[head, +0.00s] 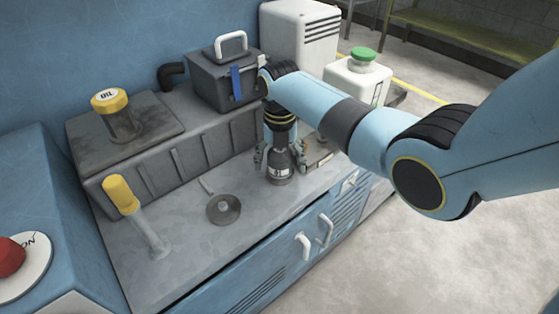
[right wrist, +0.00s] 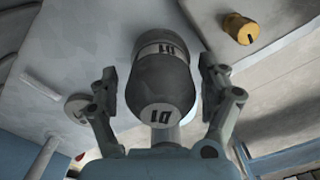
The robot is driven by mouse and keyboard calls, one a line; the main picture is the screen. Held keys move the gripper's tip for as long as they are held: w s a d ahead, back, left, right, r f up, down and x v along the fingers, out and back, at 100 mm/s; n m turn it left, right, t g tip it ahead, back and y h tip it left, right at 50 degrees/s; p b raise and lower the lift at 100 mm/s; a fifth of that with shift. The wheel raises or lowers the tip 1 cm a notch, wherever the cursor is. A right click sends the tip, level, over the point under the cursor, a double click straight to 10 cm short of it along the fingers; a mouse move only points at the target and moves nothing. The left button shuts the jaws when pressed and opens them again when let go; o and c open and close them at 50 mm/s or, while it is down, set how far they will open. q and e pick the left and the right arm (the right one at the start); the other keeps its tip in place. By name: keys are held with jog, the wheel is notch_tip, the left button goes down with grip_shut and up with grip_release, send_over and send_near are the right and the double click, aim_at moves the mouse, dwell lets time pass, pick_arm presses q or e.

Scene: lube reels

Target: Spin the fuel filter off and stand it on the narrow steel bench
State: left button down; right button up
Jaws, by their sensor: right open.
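A dark grey canister (head: 281,166), which looks like the fuel filter, is upright at the grey steel top (head: 185,250) of a blue cabinet. It carries a pale label. My right gripper (head: 280,154) is above it, with one finger on each side. In the right wrist view the canister (right wrist: 160,88) lies between the open fingers (right wrist: 158,74), with a visible gap on each side. Its pale end face is marked with figures. How the canister is fixed is hidden. I cannot tell which surface is the narrow steel bench. My left gripper is not in view.
A yellow-handled lever (head: 121,195) and a round grey disc (head: 223,208) are on the steel top. Behind are a yellow-capped oil filler (head: 112,103) and a dark box (head: 223,80). A white container with a green cap (head: 361,62) is farther right. The floor at right is clear.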

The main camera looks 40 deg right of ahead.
notch_tip(320, 180, up, 12)
jog(key=s+f+m+b, duration=0.1)
jog(key=s+f+m, duration=1.3)
jog(key=s+f, duration=0.7)
jog(key=s+f+m+b, duration=0.1)
jog(key=s+f+m, duration=1.4)
jog(key=s+f, duration=0.6)
jog(key=s, duration=0.4)
jog(key=shift+s+d+f+t+h+b, duration=0.15)
jog(key=shift+s+f+t+h+b, duration=0.1)
jog(key=shift+s+t+h+b, duration=0.15)
